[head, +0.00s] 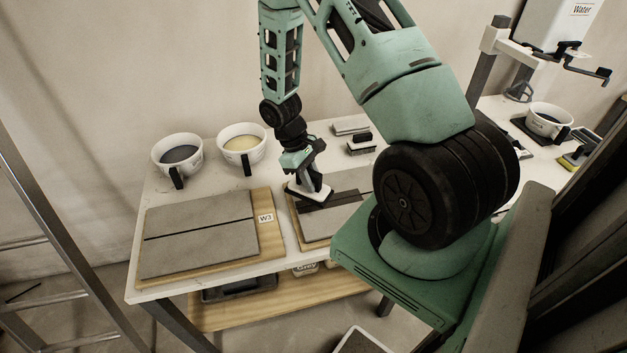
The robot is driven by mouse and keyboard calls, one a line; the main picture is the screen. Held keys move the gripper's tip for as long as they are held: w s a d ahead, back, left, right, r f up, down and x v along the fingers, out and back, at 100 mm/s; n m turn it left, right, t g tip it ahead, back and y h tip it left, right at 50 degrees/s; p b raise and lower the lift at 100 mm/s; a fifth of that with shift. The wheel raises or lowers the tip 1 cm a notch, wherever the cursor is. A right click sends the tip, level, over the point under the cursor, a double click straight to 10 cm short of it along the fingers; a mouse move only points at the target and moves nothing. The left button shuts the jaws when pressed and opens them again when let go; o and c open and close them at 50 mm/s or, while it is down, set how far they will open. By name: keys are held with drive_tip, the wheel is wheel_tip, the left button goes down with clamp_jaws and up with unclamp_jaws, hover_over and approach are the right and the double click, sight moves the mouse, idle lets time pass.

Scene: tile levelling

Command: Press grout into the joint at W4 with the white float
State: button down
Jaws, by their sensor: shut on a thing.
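My gripper (306,170) is at the end of my arm over the second tile board, shut on the white float (308,191). The float's white body is tilted, with its lower edge at or just above the tiles; contact is hard to tell. The second board (309,243) has grey tiles (320,222) and a dark strip across them near the float. My arm hides its right side, and no W4 label shows. The board to the left, labelled W3 (265,217), has two grey tiles with a dark joint between them.
Behind the boards stand a bowl of dark grout (178,156) and a bowl of cream grout (243,145). A dark block with a pale top (361,144) lies farther right. A ladder (50,235) is at left.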

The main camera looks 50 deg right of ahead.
sight(314, 172)
drive_tip(key=shift+r+p, duration=1.15)
drive_tip(key=shift+r, duration=0.6)
drive_tip(key=shift+d+f, duration=0.1)
drive_tip(key=shift+d, duration=0.05)
